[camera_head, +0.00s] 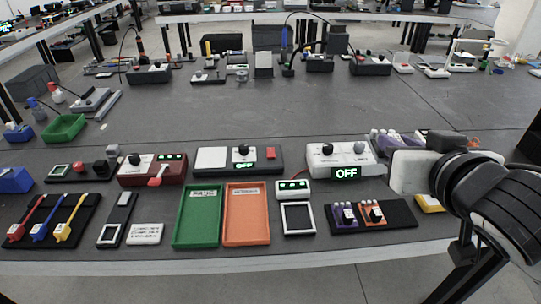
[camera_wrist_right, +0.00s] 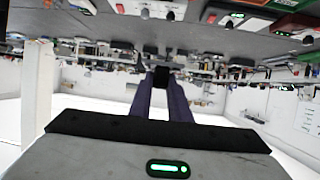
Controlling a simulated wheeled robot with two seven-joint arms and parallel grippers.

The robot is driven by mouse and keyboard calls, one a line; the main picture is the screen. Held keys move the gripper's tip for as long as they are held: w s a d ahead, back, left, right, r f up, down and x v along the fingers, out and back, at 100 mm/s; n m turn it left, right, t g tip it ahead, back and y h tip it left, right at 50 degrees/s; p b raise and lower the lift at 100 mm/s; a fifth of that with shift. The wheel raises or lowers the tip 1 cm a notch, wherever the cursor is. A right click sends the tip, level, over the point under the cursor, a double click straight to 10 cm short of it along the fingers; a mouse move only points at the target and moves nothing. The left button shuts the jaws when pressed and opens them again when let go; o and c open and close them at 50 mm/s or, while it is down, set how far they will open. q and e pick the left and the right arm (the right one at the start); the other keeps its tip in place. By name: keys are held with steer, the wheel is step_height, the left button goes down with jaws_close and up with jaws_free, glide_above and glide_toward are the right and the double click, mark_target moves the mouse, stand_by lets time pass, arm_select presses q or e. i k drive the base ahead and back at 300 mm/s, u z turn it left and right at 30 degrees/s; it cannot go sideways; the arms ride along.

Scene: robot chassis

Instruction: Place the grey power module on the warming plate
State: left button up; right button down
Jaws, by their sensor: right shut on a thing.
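My right gripper (camera_wrist_right: 162,88) is shut on a small block, the grey power module (camera_wrist_right: 162,75), which looks dark between the fingertips in the right wrist view. In the head view my right arm comes in from the right, and the gripper is raised above the right part of the bench. The held module cannot be made out clearly there. The warming plate appears to be the pale square plate (camera_head: 211,158) on the dark unit with a knob, red button and OFF display. It is bare, well left of my right gripper. My left gripper is out of view.
A white control unit (camera_head: 343,156) with an OFF display stands between the plate and my right arm. Green (camera_head: 182,218) and orange (camera_head: 268,216) trays lie in front of the plate unit. A red unit (camera_head: 132,176) stands left of it. Bench space behind is mostly clear.

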mark_target(211, 157)
steer(key=z, duration=0.2)
steer(key=k, duration=0.3)
steer(key=u, duration=0.95)
steer(key=i, duration=1.25)
steer(key=z, duration=0.05)
